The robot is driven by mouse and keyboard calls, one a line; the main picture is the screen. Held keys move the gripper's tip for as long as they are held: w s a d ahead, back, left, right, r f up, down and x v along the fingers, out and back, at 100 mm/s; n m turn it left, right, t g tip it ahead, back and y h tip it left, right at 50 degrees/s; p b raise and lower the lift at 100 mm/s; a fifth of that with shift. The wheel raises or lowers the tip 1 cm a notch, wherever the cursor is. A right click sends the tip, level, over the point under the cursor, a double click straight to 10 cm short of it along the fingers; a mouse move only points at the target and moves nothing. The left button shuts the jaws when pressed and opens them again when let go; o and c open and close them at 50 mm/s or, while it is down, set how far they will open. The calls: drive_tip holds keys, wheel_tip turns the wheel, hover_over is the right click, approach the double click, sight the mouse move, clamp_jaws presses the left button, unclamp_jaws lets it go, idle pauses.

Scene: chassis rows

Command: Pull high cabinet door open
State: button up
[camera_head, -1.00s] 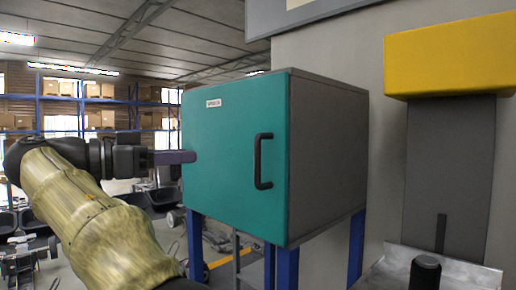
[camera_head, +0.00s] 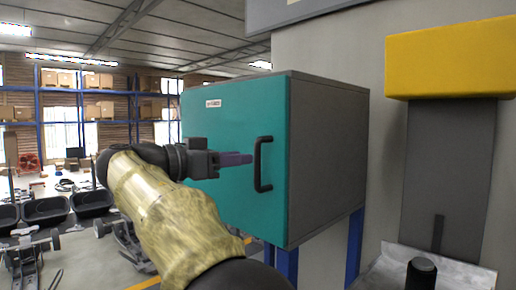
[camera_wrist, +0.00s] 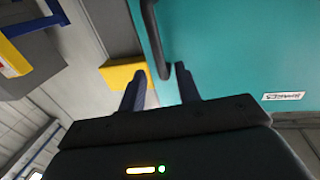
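The cabinet (camera_head: 325,150) is a grey box with a teal door (camera_head: 225,125) facing left, and the door looks shut. A black vertical bar handle (camera_head: 259,165) sits near the door's right edge. My gripper (camera_head: 250,158) is in front of the door, with its purple fingers pointing at the handle and their tips close to it. In the wrist view the two fingers (camera_wrist: 160,82) are apart. The handle (camera_wrist: 153,40) reaches down to the gap between their tips. I cannot tell whether either finger touches it.
Blue legs (camera_head: 286,264) carry the cabinet. A yellow block (camera_head: 450,58) is mounted on a grey post to the right, and it also shows in the wrist view (camera_wrist: 122,73).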

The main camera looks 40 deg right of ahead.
sight(258, 183)
drive_tip(key=d, duration=0.1)
drive_tip(key=d+p, duration=0.1)
drive_tip(key=d, duration=0.1)
drive_tip(key=d+p, duration=0.1)
drive_tip(key=d, duration=0.1)
drive_tip(key=shift+s+d+r, duration=0.15)
drive_tip(key=shift+s+d, duration=0.05)
drive_tip(key=shift+s, duration=0.15)
drive_tip(key=shift+d, duration=0.35)
clamp_jaws()
